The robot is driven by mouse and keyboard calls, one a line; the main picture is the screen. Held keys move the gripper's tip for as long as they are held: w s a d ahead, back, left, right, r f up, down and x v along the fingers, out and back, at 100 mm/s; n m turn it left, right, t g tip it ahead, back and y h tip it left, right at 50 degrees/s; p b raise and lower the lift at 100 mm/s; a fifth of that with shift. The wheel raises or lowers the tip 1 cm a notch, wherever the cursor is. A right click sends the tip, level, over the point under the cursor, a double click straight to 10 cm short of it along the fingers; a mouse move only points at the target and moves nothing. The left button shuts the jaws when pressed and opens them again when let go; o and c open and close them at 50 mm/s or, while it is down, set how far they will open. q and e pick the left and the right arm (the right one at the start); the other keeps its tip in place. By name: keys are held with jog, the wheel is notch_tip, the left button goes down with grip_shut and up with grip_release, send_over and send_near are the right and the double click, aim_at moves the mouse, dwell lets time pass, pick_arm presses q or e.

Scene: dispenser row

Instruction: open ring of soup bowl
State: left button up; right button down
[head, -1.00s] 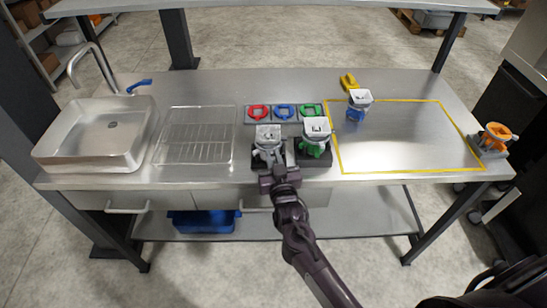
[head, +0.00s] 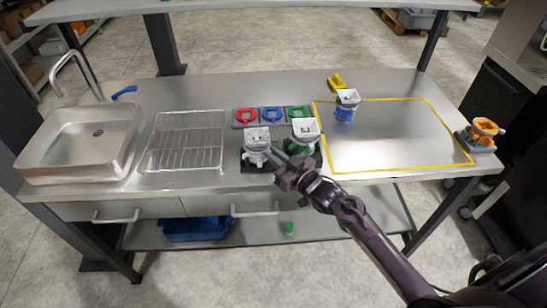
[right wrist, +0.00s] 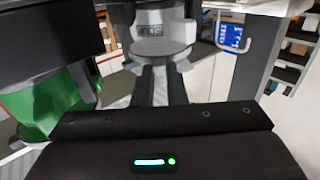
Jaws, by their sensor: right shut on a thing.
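A dispenser with a square white hopper and a light grey lower part (head: 257,141) stands on a black base at the table's front edge, left of a similar green one (head: 305,134). My right gripper (head: 274,154) is at the right front of its lower part, shut on what looks like its grey ring. In the right wrist view the two fingers (right wrist: 160,86) reach up to the pale round body (right wrist: 160,47); the exact grip is hard to make out. No separate soup bowl can be told apart. My left gripper is not in view.
The green dispenser is close beside my right gripper. Red (head: 245,115), blue (head: 272,114) and green rings lie in a holder behind. A blue dispenser (head: 347,101) stands by the yellow-taped area (head: 385,140), which is mostly bare. An orange one (head: 480,135) is far right.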

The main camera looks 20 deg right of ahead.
jog(key=c, duration=1.4)
grip_release()
jog(key=shift+c, duration=0.2)
jog(key=shift+s+d+f, duration=0.1)
jog(key=shift+s, duration=0.15)
jog(key=b+v, duration=0.2)
jog(key=v, duration=0.5)
jog(key=shift+s, duration=0.15)
jog(key=shift+r, duration=0.25)
